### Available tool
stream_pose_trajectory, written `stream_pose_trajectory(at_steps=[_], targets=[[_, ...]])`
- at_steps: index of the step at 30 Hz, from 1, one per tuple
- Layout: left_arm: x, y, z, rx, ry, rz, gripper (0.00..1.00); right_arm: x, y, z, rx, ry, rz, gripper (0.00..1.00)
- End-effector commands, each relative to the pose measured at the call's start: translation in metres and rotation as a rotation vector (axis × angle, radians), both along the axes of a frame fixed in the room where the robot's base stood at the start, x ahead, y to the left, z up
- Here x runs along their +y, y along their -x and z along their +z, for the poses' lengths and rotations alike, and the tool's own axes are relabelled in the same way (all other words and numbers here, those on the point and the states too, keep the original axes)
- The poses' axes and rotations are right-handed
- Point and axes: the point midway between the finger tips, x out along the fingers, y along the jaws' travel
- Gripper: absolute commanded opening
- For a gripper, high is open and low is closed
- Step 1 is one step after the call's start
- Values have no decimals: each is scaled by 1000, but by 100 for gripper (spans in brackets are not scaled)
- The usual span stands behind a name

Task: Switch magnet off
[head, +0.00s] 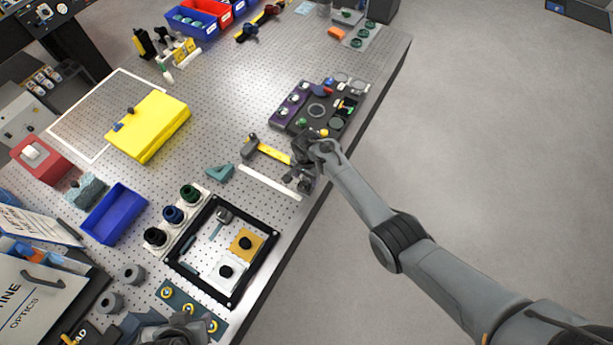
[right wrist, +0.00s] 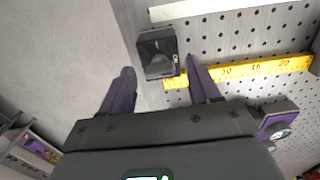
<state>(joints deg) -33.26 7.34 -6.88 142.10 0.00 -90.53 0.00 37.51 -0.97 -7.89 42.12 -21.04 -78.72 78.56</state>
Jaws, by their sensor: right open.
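In the head view the ruler (head: 273,153) lies near the bench's right edge. My right gripper (right wrist: 160,85) is open, with its two purple-grey fingers apart. The block shows between and just beyond the fingertips, closer to the right finger. I cannot tell whether that finger touches it. In the head view my right gripper (head: 303,165) partly hides this spot. Dark grey parts at the bottom may be my left gripper (head: 178,331).
A white bar (head: 270,182) lies beside the ruler. A dark control panel (head: 317,111) with purple sections is just behind the gripper. A black frame (head: 232,302), a blue bin (head: 115,214) and a yellow case (head: 150,125) stand on the perforated bench. Open floor lies right of the edge.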

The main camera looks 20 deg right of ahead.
Motion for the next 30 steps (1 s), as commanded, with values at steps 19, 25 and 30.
stream_pose_trajectory(at_steps=[19, 25, 30], targets=[[-3, 0, 0, 0, 14, 9, 43, 0, 0, -2, 1, 1, -1, 13], [-3, 0, 0, 0, 12, 9, 43, 0, 0, -2, 1, 1, 5, 5], [-2, 0, 2, 0, 8, 5, 43, 0, 0, -1, 1, 1, 42, 5]])
